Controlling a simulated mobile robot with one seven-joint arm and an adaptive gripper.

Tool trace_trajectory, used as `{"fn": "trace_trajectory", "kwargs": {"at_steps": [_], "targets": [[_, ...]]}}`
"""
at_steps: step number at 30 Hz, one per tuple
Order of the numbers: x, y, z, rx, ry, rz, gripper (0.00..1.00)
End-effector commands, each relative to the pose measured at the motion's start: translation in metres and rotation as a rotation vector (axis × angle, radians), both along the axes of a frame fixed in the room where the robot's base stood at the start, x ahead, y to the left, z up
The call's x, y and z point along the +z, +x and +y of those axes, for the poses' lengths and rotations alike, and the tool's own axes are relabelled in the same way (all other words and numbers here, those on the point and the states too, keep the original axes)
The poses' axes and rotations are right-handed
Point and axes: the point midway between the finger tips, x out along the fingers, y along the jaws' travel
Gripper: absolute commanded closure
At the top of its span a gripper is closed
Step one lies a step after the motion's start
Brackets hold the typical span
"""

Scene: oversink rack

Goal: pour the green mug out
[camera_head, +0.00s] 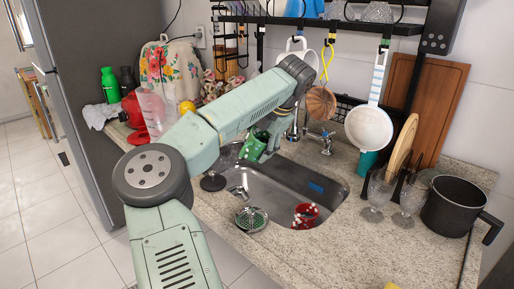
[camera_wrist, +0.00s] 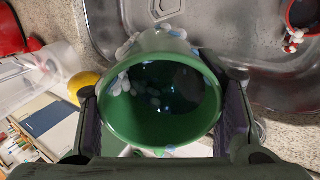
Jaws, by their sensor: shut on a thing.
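The green mug (camera_head: 255,146) is held above the back left part of the sink (camera_head: 262,187) in the head view and looks tilted. My gripper (camera_wrist: 162,95) is shut on it, one finger on each side, in the wrist view. The green mug (camera_wrist: 150,130) shows its round opening and dark inside there. Small white and pale blue pieces show inside and around its rim. I cannot tell which of these are in the mug and which are beyond it.
A red mug (camera_head: 305,215) with white pieces around it is in the sink; a round strainer (camera_head: 251,219) is near the sink's front left. Wine glasses (camera_head: 377,193) and a dark pot (camera_head: 453,207) stand at right. A pan (camera_head: 369,128) hangs behind.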

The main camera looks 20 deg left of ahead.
Motion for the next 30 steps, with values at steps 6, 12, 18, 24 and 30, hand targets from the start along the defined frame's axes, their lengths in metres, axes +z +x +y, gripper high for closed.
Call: {"fn": "trace_trajectory", "kwargs": {"at_steps": [6,12,18,24,30], "targets": [[-0.0014,0.0005,0.0006,-0.001,0.062,-0.022,0.79],[-0.0011,0.0008,0.0013,-0.001,0.119,-0.04,0.79],[-0.0011,0.0007,0.0016,-0.001,0.177,-0.058,0.79],[-0.0016,0.0009,0.002,-0.001,0.235,-0.078,0.79],[-0.0017,0.0009,0.0018,-0.001,0.296,-0.099,0.79]]}}
